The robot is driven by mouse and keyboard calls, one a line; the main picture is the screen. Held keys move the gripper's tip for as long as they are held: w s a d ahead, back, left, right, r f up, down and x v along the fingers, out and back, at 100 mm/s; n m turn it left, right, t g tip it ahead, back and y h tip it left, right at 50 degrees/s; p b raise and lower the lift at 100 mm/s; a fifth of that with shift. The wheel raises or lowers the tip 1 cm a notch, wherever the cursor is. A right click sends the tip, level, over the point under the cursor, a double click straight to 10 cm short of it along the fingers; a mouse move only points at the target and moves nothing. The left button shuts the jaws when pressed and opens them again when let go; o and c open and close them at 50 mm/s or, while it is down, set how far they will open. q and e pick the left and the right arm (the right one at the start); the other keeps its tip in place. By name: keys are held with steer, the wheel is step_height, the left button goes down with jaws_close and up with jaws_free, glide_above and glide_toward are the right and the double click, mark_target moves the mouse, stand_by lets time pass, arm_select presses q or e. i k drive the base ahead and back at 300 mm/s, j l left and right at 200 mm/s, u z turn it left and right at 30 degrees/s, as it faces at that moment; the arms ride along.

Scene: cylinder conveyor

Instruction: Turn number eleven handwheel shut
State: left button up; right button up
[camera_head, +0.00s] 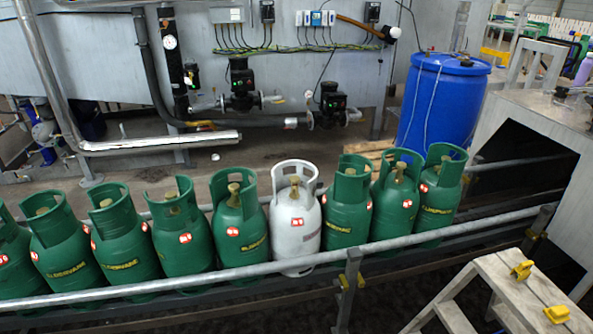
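A row of green gas cylinders (184,240) stands upright on the conveyor, with one white cylinder (295,222) among them. Brass-coloured valves show inside the collars, such as the valve (234,195) on the green cylinder left of the white one and the valve (294,187) on the white cylinder. Each cylinder has a small red and white label, too small to read. I cannot tell which one is number eleven, or whether any handwheel is open or shut. Neither of my grippers is in view.
A metal rail (240,272) runs along the near side of the cylinders. A blue drum (440,105) stands behind, at right. Pipes and a gauge (170,42) line the back wall. A step stand (520,290) with yellow parts is at the lower right.

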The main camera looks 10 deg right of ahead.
mark_target(294, 179)
steer(key=i+j+z, duration=0.35)
steer(key=i+j, duration=0.4)
steer(key=i, duration=0.1)
